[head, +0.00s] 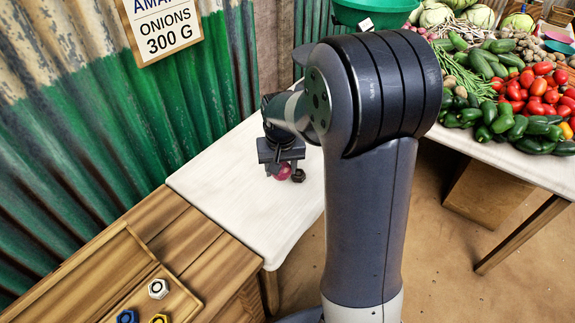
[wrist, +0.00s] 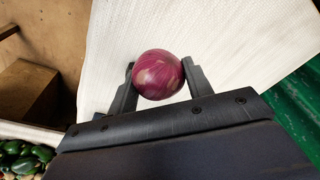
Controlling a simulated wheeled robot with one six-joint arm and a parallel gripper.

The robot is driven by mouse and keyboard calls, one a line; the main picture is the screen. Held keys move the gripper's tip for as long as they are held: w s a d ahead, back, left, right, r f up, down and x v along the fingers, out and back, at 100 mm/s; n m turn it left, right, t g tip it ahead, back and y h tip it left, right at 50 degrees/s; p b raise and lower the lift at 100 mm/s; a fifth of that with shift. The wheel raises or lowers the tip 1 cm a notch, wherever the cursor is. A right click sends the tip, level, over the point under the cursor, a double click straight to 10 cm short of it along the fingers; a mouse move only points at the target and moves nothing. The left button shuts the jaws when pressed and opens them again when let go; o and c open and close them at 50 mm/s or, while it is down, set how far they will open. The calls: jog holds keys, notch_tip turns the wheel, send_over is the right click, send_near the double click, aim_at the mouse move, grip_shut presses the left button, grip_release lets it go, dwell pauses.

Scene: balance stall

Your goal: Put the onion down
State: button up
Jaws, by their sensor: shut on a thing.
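The onion (wrist: 158,75) is round and purple-red. In the wrist view it sits between the two fingers of my gripper (wrist: 157,80), which are shut on it. In the head view the onion (head: 282,171) shows below my gripper (head: 284,170), partly covered by the fingers. It is over the white cloth-covered table (head: 225,190), which also fills much of the wrist view (wrist: 225,45). I cannot tell whether the onion touches the cloth.
A wooden counter (head: 180,240) with a tray (head: 110,285) holding several hex weights adjoins the white table at lower left. A sign reading "ONIONS 300 G" (head: 165,30) hangs on the corrugated wall. A vegetable table (head: 500,160) stands at right. The white surface around the onion looks clear.

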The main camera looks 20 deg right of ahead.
aim_at(282, 171)
notch_tip(282, 171, down, 8)
jog(key=shift+b, duration=0.3)
jog(key=shift+f, duration=0.1)
jog(key=o, duration=1)
jog(key=r, duration=0.4)
jog(key=s+r+p, duration=0.1)
jog(key=r, duration=0.7)
jog(key=shift+s+a+r, duration=0.1)
jog(key=shift+s, duration=0.3)
